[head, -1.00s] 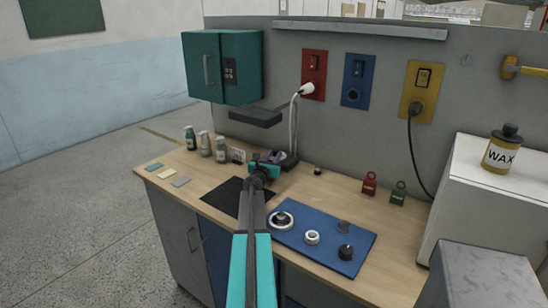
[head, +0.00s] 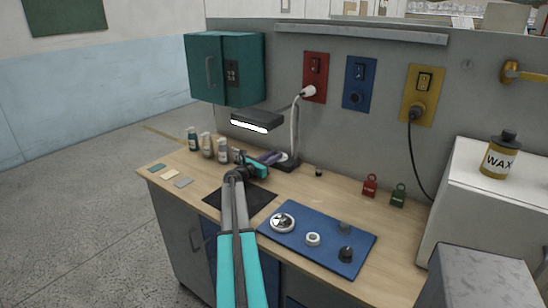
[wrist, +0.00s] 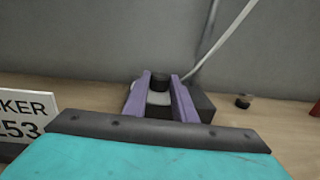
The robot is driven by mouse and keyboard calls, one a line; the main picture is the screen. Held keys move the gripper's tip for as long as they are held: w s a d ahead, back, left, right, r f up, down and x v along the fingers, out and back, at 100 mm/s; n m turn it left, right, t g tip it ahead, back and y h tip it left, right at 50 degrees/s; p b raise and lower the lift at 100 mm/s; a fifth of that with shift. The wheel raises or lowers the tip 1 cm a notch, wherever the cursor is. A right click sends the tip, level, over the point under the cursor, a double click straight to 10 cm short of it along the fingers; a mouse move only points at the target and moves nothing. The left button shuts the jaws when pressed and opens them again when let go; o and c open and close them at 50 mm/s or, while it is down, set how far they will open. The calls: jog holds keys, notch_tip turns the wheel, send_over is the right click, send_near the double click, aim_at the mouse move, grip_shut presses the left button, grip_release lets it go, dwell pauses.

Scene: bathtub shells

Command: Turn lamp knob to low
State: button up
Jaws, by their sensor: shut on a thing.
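The desk lamp's dark head (head: 257,121) glows white along its underside in the head view. Its pale arm (head: 295,125) rises from a dark base (head: 287,163) at the back of the bench. My gripper (head: 271,158) reaches over the bench to the front of this base. Any setting marks on the knob are too small or hidden.
Several small bottles (head: 207,146) stand left of my gripper, beside a lettered placard (wrist: 26,122). A small dark item (head: 319,172) stands right of the base. A blue mat (head: 290,247) with round parts and a black mat (head: 262,203) lie in front.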

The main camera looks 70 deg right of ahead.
jog(key=shift+w+d+r+m+g+y, duration=0.15)
jog(key=shift+w+d+m+g+y, duration=0.2)
jog(key=shift+m+g, duration=0.35)
jog(key=shift+a+g, duration=0.15)
jog(key=shift+g, duration=0.35)
jog(key=o, duration=1)
jog(key=shift+o, duration=0.2)
jog(key=shift+a+f, duration=0.15)
jog(key=shift+f, duration=0.05)
jog(key=b+v, duration=0.3)
jog(key=v, duration=0.9)
jog(key=shift+w+a+r, duration=0.2)
jog(key=shift+a, duration=0.15)
jog(key=shift+w+a, duration=0.25)
jog(key=shift+a, duration=0.1)
